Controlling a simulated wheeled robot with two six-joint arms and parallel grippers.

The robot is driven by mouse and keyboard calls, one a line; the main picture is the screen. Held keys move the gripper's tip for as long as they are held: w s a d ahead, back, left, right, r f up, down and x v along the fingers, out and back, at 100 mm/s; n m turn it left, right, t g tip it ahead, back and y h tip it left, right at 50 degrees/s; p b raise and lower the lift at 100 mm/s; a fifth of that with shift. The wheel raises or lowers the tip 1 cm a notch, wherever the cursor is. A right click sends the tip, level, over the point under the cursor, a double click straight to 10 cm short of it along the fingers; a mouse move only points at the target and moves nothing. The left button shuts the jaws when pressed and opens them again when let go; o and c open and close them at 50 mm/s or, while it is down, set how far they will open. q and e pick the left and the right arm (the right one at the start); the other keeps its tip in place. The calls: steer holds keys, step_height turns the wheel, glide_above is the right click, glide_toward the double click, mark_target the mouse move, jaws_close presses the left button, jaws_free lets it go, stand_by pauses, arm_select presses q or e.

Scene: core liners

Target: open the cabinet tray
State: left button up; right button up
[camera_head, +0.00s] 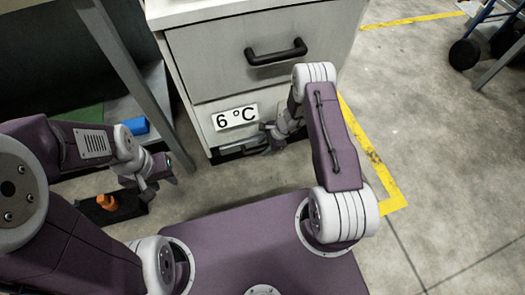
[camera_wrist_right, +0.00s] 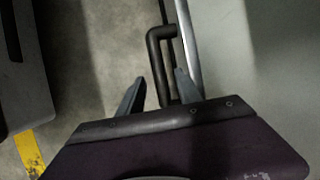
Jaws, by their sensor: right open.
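The pale cabinet (camera_head: 213,60) stands ahead in the head view, with a wide drawer front and a black bar handle (camera_head: 275,54). Below it a "6 °C" label (camera_head: 235,117) sits above a dark gap with a metal strip (camera_head: 238,147). My right gripper (camera_head: 268,135) is low at the cabinet front, beside the label. In the right wrist view my right gripper (camera_wrist_right: 160,80) is open, with a black handle (camera_wrist_right: 155,52) between its fingers; contact cannot be told. My left gripper (camera_head: 165,171) is at the left, away from the cabinet, its jaw opening unclear.
A grey-legged table (camera_head: 120,55) stands left of the cabinet, with a blue object (camera_head: 135,125) on its lower shelf. A small orange object (camera_head: 107,202) is near my left gripper. Yellow floor tape (camera_head: 375,160) runs right of the cabinet. A wheeled cart (camera_head: 470,50) stands far right. Floor between is clear.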

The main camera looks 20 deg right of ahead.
steer(key=shift+w+a+f, duration=0.1)
steer(key=shift+a+f, duration=0.15)
steer(key=shift+f, duration=0.35)
steer(key=shift+r, duration=0.1)
jaws_close()
stand_by(0.9)
